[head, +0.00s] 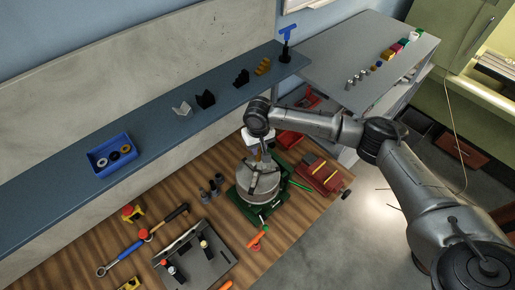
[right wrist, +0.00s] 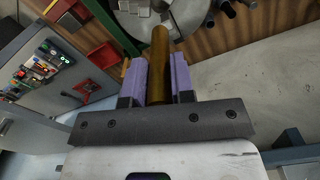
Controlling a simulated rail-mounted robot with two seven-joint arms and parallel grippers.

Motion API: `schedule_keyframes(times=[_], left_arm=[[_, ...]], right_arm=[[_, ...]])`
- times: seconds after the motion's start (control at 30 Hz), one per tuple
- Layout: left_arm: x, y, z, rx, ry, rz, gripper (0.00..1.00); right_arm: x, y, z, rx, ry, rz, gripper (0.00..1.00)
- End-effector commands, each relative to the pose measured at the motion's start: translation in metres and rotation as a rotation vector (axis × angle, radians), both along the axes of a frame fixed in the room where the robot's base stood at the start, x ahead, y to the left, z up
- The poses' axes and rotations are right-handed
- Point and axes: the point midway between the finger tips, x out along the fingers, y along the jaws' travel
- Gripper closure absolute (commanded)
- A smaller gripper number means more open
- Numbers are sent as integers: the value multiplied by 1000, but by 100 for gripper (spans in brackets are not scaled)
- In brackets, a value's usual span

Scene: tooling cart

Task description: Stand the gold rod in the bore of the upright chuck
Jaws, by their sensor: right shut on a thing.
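The gold rod (right wrist: 159,60) is held lengthwise between the two purple-padded fingers of my right gripper (right wrist: 161,72) in the right wrist view. Its far end sticks out beyond the fingertips and overlaps the grey round chuck (right wrist: 133,24). In the head view the chuck (head: 262,184) stands upright on a green base, and my right gripper (head: 259,150) is just above it. The rod is hard to make out there. The chuck's bore is hidden, so I cannot tell whether the rod's tip is in it. My left gripper is not in view.
A blue shelf (head: 60,208) with a blue tray (head: 110,155) of rings runs behind the wooden bench. Dark cylinders (head: 211,188) stand left of the chuck. A red vise (head: 320,175) lies to its right. Tools and a grey plate (head: 200,262) lie at front left.

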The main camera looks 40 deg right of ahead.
Motion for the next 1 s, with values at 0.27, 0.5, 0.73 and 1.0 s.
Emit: schedule_keyframes(times=[0.27,0.5,0.73,1.0], left_arm=[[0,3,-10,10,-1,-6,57],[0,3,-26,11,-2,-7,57],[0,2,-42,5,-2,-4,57],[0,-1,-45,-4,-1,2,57]], right_arm=[[0,0,-12,1,-1,3,100],[0,0,-31,0,-1,2,100],[0,0,-44,-1,-2,2,100],[0,0,-46,-1,-2,2,100]])
